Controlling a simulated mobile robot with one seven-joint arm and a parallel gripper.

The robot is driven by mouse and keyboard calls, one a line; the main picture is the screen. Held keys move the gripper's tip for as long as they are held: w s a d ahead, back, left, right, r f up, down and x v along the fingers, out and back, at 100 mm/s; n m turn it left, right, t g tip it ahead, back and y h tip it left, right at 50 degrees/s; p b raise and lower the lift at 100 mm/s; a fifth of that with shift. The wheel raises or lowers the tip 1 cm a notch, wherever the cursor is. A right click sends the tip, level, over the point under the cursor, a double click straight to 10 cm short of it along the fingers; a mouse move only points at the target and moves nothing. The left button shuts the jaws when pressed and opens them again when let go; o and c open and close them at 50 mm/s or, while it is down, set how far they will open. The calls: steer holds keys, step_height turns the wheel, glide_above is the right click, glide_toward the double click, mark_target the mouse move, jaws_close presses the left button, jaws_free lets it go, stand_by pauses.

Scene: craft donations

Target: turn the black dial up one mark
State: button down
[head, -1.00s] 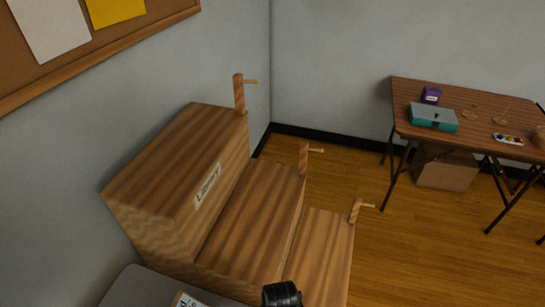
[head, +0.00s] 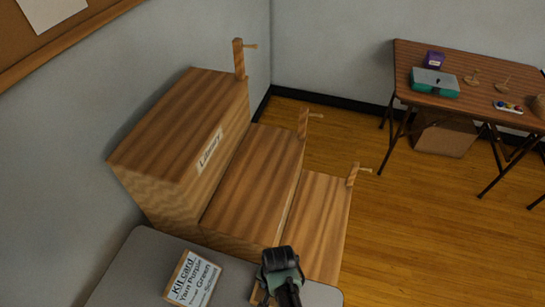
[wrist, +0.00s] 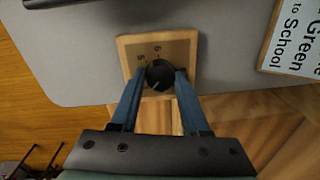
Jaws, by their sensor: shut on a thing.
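The black dial (wrist: 159,74) sits on a square wooden plate (wrist: 186,44) that lies on the grey table top.
A kit card (head: 193,279) lies on the grey table (head: 135,262), left of my gripper. Stepped wooden boxes with a Library label (head: 209,149) and upright pegs stand just beyond. A brown table (head: 470,75) with several items stands at the far right.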

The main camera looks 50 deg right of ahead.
stand_by(0.3)
steer(key=shift+c, duration=1.9)
jaws_free()
steer(key=shift+r, duration=0.15)
step_height(320, 180, up, 13)
steer(key=shift+s+p, duration=0.35)
steer(key=shift+s, duration=0.05)
steer(key=shift+d, duration=0.1)
